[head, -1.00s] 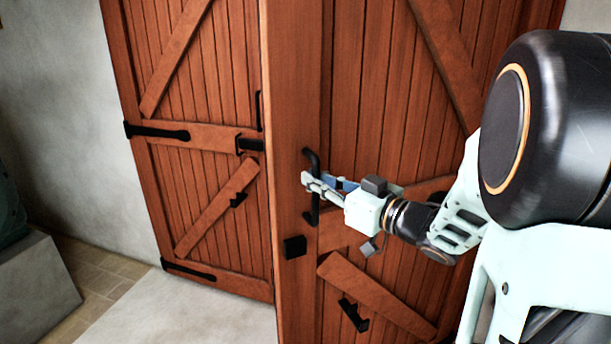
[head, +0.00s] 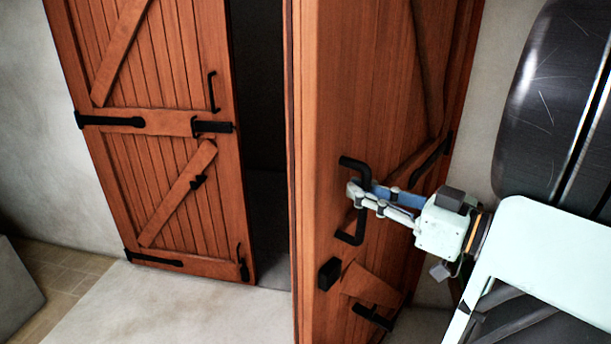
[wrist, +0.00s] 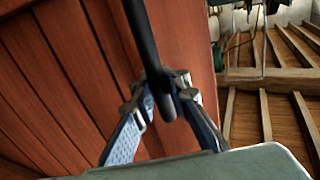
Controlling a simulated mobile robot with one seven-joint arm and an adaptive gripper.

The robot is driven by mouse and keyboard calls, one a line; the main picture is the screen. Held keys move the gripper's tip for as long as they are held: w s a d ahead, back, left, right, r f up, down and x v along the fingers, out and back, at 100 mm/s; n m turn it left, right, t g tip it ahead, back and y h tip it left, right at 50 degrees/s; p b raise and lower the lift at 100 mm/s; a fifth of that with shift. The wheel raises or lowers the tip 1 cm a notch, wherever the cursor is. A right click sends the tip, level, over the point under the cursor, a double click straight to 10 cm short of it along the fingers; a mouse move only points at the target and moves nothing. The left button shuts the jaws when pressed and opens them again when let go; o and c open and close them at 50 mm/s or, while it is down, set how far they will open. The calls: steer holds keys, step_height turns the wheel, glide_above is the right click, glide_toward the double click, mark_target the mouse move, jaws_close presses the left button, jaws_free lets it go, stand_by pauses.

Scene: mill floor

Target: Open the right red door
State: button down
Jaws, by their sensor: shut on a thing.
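The right red door (head: 345,110) is swung partly open, with a dark gap between it and the left red door (head: 165,100). The right door's black handle (head: 353,238) is a bent bar near its free edge. My gripper (head: 358,190) is shut on this handle. In the wrist view, the handle (wrist: 140,35) passes as a dark bar between the gripper's fingertips (wrist: 162,97), against the red planks. The fingers hide a short piece of the handle.
A dark opening (head: 258,110) shows behind the doors. The left door stands in place, with black hinges and a latch (head: 212,127). Pale floor (head: 190,305) in front is clear. A grey block (head: 15,290) stands at the far left. Wooden slatted structure (wrist: 280,85) shows in the wrist view.

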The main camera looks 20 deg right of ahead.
steer(key=v, duration=0.6)
steer(key=shift+d, duration=0.45)
steer(key=shift+s, duration=0.1)
steer(key=c, duration=2)
jaws_free()
steer(key=shift+o, duration=0.2)
steer(key=v, duration=1.1)
steer(key=shift+s+d, duration=0.2)
steer(key=shift+s, duration=0.1)
